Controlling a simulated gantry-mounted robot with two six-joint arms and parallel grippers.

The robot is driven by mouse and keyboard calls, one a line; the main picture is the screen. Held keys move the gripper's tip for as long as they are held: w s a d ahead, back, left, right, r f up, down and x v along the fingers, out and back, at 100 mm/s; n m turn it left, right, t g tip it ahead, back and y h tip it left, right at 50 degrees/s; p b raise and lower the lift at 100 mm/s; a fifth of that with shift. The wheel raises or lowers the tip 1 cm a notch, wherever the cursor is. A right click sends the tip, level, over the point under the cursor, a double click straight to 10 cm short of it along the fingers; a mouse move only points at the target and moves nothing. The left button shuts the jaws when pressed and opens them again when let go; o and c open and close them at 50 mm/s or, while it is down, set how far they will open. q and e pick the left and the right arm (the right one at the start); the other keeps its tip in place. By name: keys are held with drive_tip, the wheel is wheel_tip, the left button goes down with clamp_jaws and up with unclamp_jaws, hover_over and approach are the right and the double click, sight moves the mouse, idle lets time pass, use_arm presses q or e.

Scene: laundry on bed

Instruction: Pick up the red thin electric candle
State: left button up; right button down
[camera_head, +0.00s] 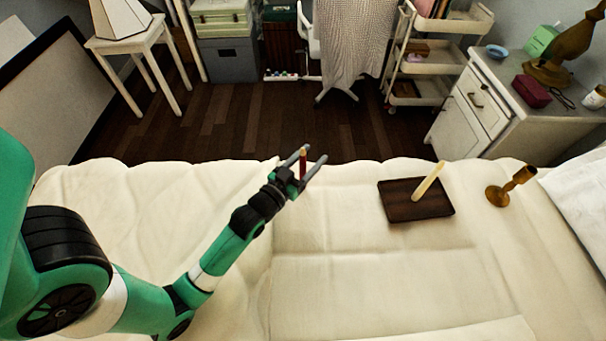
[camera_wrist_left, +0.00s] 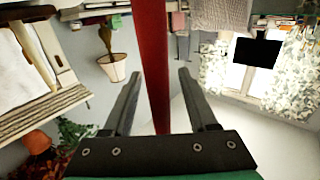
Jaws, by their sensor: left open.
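The red thin candle (camera_head: 303,163) stands upright between the two fingers of my left gripper (camera_head: 316,152), near the far edge of the bed. In the left wrist view the red candle (camera_wrist_left: 154,50) runs as a long red bar between the fingers of my left gripper (camera_wrist_left: 161,74). A gap shows on each side of it and the fingers are open. The candle's lower end is hidden behind the gripper. My right gripper is in neither view.
A dark wooden board (camera_head: 396,204) lies on the bed (camera_head: 350,280) to the right, with a cream candle (camera_head: 428,182) tilted over it. The bed's front middle is clear.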

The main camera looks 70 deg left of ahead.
sight(304, 156)
use_arm(q)
drive_tip(key=shift+s, duration=0.1)
clamp_jaws()
idle(0.4)
drive_tip(key=r+p, duration=0.1)
drive_tip(key=r, duration=0.1)
drive_tip(key=d+r+p, duration=0.1)
drive_tip(key=r+p, duration=0.1)
drive_tip(key=shift+r, duration=0.3)
drive_tip(key=s+d+r+p, duration=0.2)
drive_tip(key=s+d+r, duration=0.2)
drive_tip(key=d+r, duration=0.4)
drive_tip(key=d, duration=0.4)
drive_tip(key=shift+d+r, duration=0.2)
drive_tip(key=shift+d, duration=0.05)
